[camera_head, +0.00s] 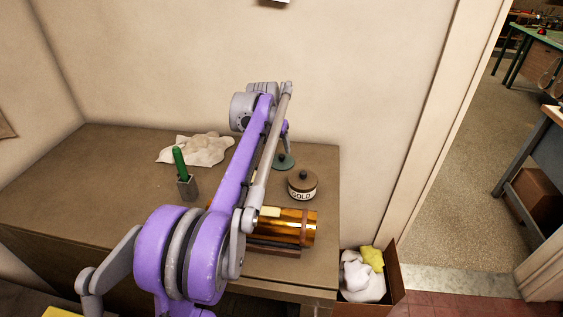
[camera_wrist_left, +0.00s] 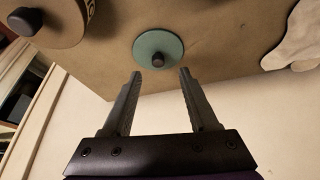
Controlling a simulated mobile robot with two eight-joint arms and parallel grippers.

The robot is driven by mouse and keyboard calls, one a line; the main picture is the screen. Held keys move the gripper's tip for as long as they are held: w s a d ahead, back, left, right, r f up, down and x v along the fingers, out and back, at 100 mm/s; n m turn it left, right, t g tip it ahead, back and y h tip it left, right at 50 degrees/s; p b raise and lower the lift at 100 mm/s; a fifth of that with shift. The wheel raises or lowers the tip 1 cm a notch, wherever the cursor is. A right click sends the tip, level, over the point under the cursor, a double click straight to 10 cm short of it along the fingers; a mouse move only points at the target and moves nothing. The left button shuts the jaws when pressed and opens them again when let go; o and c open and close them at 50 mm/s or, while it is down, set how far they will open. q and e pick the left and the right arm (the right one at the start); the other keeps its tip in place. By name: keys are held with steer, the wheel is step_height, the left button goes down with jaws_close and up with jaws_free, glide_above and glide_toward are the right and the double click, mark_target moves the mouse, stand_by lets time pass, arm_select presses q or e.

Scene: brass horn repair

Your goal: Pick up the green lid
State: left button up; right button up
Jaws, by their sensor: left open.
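The green lid (camera_head: 285,163) is a flat round disc with a dark knob. It lies on the brown table (camera_head: 110,190) near the back edge, partly covered by my left arm in the head view. In the left wrist view the lid (camera_wrist_left: 158,52) shows whole, with its knob toward the fingers. My left gripper (camera_wrist_left: 160,75) is open and empty, its fingertips apart and just short of the lid. In the head view the left gripper (camera_head: 286,140) is mostly hidden behind its arm, close to the lid. My right gripper is in neither view.
A jar labelled GOLD (camera_head: 302,186) with a dark-knobbed lid stands close by the green lid. A brass cylinder (camera_head: 298,226) lies nearer the front. A crumpled cloth (camera_head: 200,150) and a green-handled tool in a holder (camera_head: 187,187) are left. The wall (camera_head: 170,70) rises behind the table.

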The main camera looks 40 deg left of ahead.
mark_target(282, 155)
arm_select(q)
steer(key=x, duration=0.5)
steer(key=shift+w+d+f, duration=0.1)
jaws_close()
